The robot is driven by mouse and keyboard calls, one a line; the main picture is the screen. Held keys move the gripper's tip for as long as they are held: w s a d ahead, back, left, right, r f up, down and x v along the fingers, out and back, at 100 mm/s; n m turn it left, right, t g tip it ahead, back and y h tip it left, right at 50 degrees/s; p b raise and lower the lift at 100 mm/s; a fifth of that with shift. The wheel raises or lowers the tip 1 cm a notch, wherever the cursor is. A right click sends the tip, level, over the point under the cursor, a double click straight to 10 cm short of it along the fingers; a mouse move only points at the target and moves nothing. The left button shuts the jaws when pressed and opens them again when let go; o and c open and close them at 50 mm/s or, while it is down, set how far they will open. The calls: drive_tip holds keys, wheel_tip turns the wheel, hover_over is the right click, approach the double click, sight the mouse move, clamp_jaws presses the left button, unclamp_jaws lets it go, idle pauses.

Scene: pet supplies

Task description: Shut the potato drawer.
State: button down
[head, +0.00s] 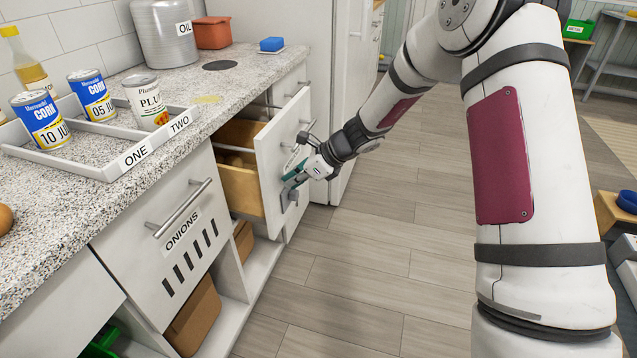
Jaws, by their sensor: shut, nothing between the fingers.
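A drawer (272,168) under the counter stands pulled out, with a white front and wooden sides. Something brown and rounded shows inside, partly hidden by the drawer front. Its label is mostly covered by my gripper and cannot be read. My gripper (291,186) is at the outer face of this drawer front, low and near its right side, with its fingers shut and nothing held. It looks close to or touching the front; exact contact is hard to tell. The onions drawer (190,250) beside it, nearer to me, is shut.
The counter (60,215) holds a divided tray (108,172) with several cans, an oil canister (165,35), a red-brown pot (212,33) and a blue sponge (271,44). Open shelves with boxes lie below the drawers. The wooden floor (370,270) beside the cabinets is clear.

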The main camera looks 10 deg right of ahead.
drive_tip(key=w+a+p, duration=0.1)
drive_tip(key=w+a, duration=0.1)
drive_tip(key=a, duration=0.1)
drive_tip(key=w+a+p, duration=0.1)
drive_tip(key=w+a, duration=0.1)
drive_tip(key=a, duration=0.2)
drive_tip(key=w+a+p, duration=0.1)
drive_tip(key=w+a, duration=0.1)
drive_tip(key=a, duration=0.2)
drive_tip(key=shift+w+a, duration=0.1)
drive_tip(key=shift+w, duration=0.1)
drive_tip(key=shift+a, duration=0.1)
drive_tip(key=shift+r, duration=0.1)
